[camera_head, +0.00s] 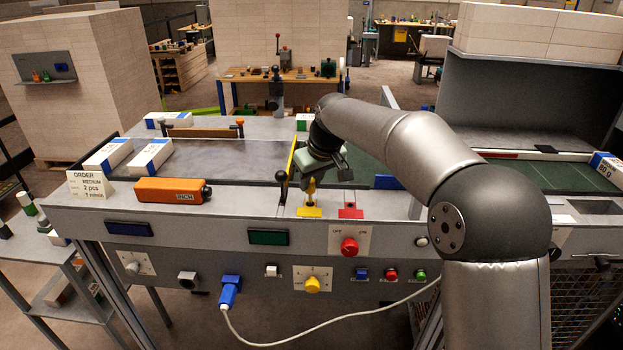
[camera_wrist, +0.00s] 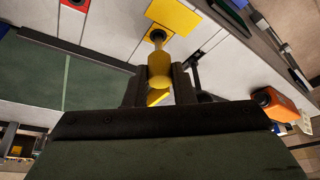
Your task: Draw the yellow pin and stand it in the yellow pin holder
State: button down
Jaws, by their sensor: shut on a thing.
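My gripper (camera_head: 311,181) is shut on the yellow pin (camera_wrist: 159,68), which stands between the two fingers in the wrist view. The pin also shows below the fingers in the head view (camera_head: 310,190). The yellow pin holder (camera_head: 310,211) lies on the bench's front ledge directly under the gripper. Its yellow plate shows beyond the pin in the wrist view (camera_wrist: 178,17). The pin's far end meets a dark ring at the plate's edge. I cannot tell whether the pin is seated in the holder or just above it.
A red holder (camera_head: 350,211) sits just right of the yellow one. A black-knobbed lever (camera_head: 282,184) stands close on the left. An orange device (camera_head: 172,190) and an order card (camera_head: 90,186) are farther left. Switches and a yellow knob (camera_head: 312,285) line the front panel.

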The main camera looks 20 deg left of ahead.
aim_at(313, 189)
jog(key=shift+f+b, duration=1.2)
jog(key=shift+f, duration=0.65)
jog(key=c, duration=1.1)
grip_release()
jog(key=shift+c, duration=0.2)
jog(key=b+v, duration=0.1)
jog(key=v, duration=1.6)
jog(key=shift+d+r, duration=0.15)
jog(key=shift+d, duration=0.05)
